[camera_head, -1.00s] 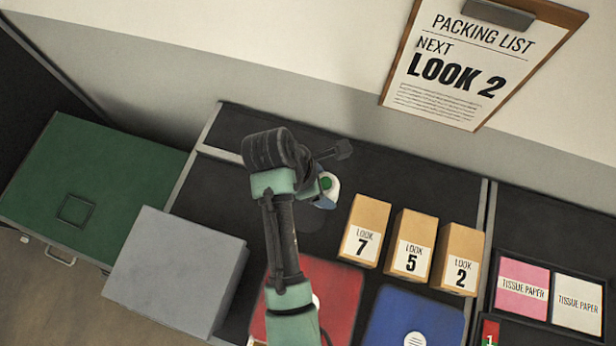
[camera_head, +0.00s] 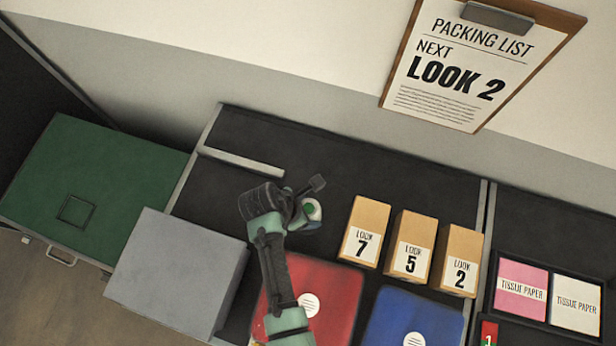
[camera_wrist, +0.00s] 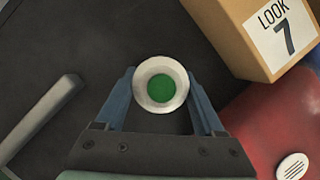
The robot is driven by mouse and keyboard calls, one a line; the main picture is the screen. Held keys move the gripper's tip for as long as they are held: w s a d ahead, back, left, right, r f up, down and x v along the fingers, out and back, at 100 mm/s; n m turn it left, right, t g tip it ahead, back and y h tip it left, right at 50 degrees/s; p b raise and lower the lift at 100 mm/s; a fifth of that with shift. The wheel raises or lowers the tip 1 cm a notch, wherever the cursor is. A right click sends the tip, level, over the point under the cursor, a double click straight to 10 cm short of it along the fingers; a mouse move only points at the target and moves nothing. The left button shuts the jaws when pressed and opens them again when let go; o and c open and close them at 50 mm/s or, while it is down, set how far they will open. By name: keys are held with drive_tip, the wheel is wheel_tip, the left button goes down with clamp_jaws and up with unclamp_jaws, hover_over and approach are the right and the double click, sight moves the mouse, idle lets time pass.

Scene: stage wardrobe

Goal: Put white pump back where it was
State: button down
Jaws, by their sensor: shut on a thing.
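A white round thing with a green disc in its middle, which I take for the white pump (camera_wrist: 160,72), is between the two blue fingers of my gripper (camera_wrist: 161,100) in the wrist view. It is seen from above, so its lower part is hidden. In the head view the pump (camera_head: 315,209) shows as a small white and green shape. My gripper (camera_head: 305,215) is shut on it, over the dark worktop (camera_head: 330,165), left of the box marked LOOK 7 (camera_head: 365,230). I cannot tell whether the pump touches the worktop.
Boxes marked LOOK 5 (camera_head: 411,245) and LOOK 2 (camera_head: 459,260) stand to the right. A red case (camera_head: 335,295) and a blue case (camera_head: 425,318) lie in front. A light bar (camera_head: 240,162) lies at the back left. A grey box (camera_head: 175,270) stands at left. The back worktop is clear.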

drive_tip(key=shift+w+f, duration=0.1)
drive_tip(key=shift+f, duration=0.05)
drive_tip(key=shift+f, duration=0.15)
unclamp_jaws()
